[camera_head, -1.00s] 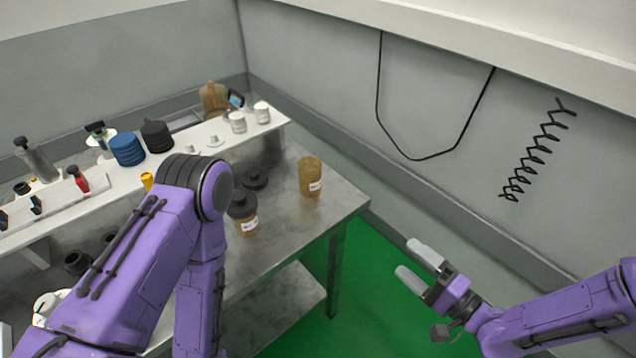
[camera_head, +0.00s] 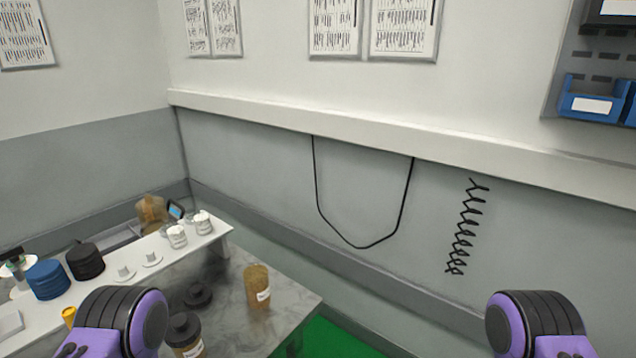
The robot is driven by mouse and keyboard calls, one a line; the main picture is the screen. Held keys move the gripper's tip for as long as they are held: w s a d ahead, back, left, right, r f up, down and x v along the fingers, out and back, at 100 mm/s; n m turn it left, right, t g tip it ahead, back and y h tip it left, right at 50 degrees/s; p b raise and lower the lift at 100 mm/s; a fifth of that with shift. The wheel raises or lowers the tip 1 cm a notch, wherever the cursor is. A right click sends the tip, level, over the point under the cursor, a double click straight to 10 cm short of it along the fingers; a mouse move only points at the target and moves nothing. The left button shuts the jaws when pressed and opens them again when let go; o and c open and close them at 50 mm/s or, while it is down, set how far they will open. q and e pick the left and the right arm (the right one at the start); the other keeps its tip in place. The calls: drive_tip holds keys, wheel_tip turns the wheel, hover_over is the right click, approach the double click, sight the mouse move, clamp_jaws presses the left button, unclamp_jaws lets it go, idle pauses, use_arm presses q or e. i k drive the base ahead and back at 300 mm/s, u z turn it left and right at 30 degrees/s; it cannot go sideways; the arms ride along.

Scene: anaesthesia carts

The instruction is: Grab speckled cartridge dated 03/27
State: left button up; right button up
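A brown speckled cartridge (camera_head: 257,287) with a white label stands upright near the right end of the grey table; the label's date is too small to read. A second brown container (camera_head: 187,338) with a black cap and a white label stands nearer, cut by the bottom edge. I cannot tell which one bears 03/27. Only purple and black joints of my two arms show, at the bottom left and bottom right. Both grippers are out of the picture.
A white raised shelf (camera_head: 120,284) along the table holds a blue ribbed stack (camera_head: 47,279), a black one (camera_head: 85,262) and white jars (camera_head: 203,223). A dark round piece (camera_head: 198,294) lies beside the cartridge. The grey table's (camera_head: 290,303) right end is bare. Green floor (camera_head: 335,340) lies beyond.

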sight(178, 240)
drive_tip(key=z, duration=1.35)
drive_tip(key=i, duration=1.35)
drive_tip(key=u, duration=3.2)
drive_tip(key=i, duration=0.5)
drive_tip(key=z, duration=0.05)
